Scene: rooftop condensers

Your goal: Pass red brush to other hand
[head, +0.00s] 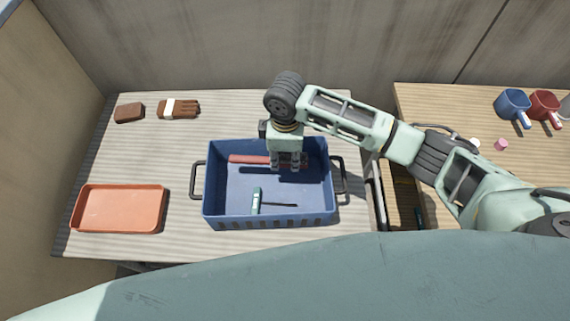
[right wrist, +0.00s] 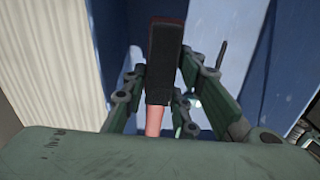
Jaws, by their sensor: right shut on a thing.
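The red brush (head: 248,159) lies along the far side inside the blue crate (head: 213,190), its red part reaching left from my right gripper. My right gripper (head: 286,167) comes down into the crate from above and is shut on the brush. In the right wrist view the brush (right wrist: 164,62), dark in the middle with red at the ends, passes between the fingers of the gripper (right wrist: 165,88). The fingers partly hide it in the head view. My left gripper is not in view.

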